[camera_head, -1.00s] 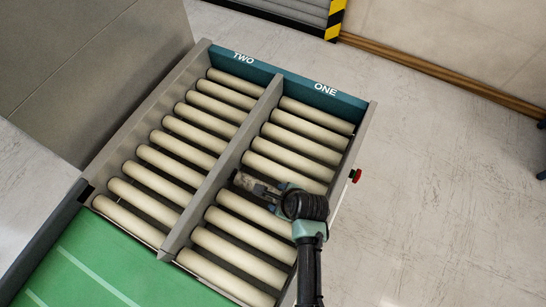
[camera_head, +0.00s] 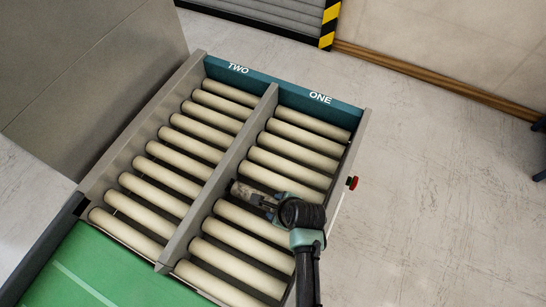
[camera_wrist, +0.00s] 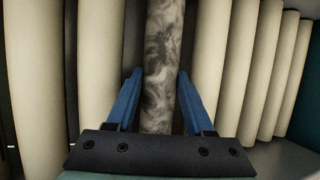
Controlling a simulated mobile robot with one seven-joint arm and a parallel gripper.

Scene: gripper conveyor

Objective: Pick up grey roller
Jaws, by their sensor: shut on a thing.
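The grey roller (camera_wrist: 163,50) is mottled dark and light grey. In the wrist view it runs upright through the middle of the picture. My gripper (camera_wrist: 160,74) has one blue finger on each side of it and is shut on it. In the head view only the left end of the grey roller (camera_head: 243,191) shows, beside the middle divider in lane ONE. My gripper (camera_head: 267,202) and wrist cover the rest. The roller lies among the cream rollers, and I cannot tell whether it is raised.
Cream rollers (camera_head: 291,160) fill lane ONE on both sides of my gripper. A grey divider (camera_head: 229,160) separates it from lane TWO. A teal end wall (camera_head: 270,86) closes the far end. A green belt (camera_head: 95,265) lies at the near left. A red button (camera_head: 352,183) sticks out at right.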

